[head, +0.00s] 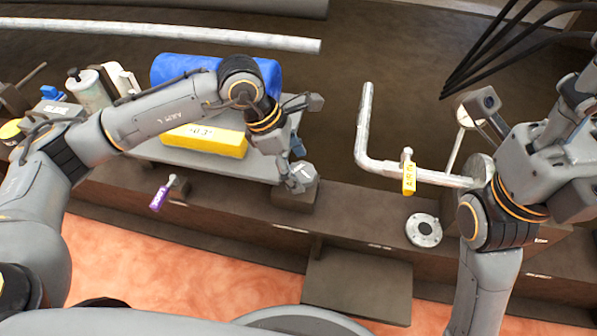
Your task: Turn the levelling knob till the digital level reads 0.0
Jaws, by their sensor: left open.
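The yellow digital level (205,141) lies on a grey plate (150,152), in front of a blue block. Its display seems to read about -0.3°, in small print. The grey round levelling knob (303,177) sits at the plate's front right corner, on a dark block. My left gripper (293,165) points down at the knob with its jaws open. The fingers partly cover the knob, and I cannot tell whether they touch it. My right gripper (548,165) is at the far right, well away from the level, and its jaws are not clear.
A blue block (175,68) stands behind the level. A purple-tagged valve (163,193) juts out left of the knob. A bent pipe with a yellow-tagged valve (408,178) and a round flange (424,230) are on the right. Black cables hang at the upper right.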

